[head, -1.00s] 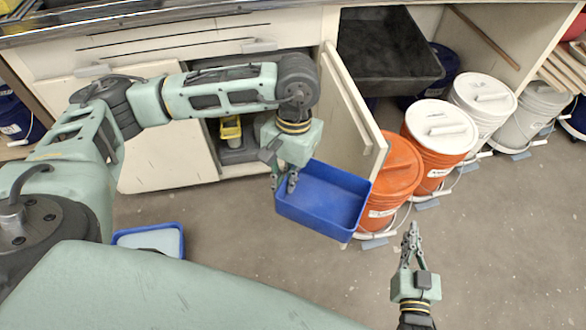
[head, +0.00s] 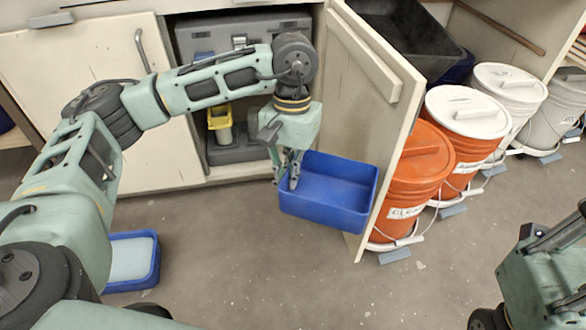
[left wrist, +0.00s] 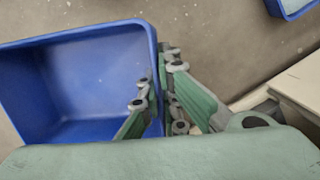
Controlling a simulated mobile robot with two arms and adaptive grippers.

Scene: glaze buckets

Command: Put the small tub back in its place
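A blue rectangular tub (head: 330,197) hangs in front of the open cabinet, beside its swung-out door. It looks empty and it also shows in the left wrist view (left wrist: 85,85). My left gripper (head: 290,172) is shut on the tub's rim near a corner, with fingers on both sides of the wall in the left wrist view (left wrist: 157,98). A second blue tub (head: 152,275) with pale contents stands on the floor at the lower left. The fingers of my right gripper are out of the picture; only part of my right arm shows at the lower right edge.
The open cabinet (head: 193,85) holds a grey case (head: 290,28) and a yellow container (head: 219,117). Its door (head: 370,110) juts out at right. Orange buckets (head: 418,185) with others behind line the right side. A black bin (head: 410,40) sits above. The middle floor is clear.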

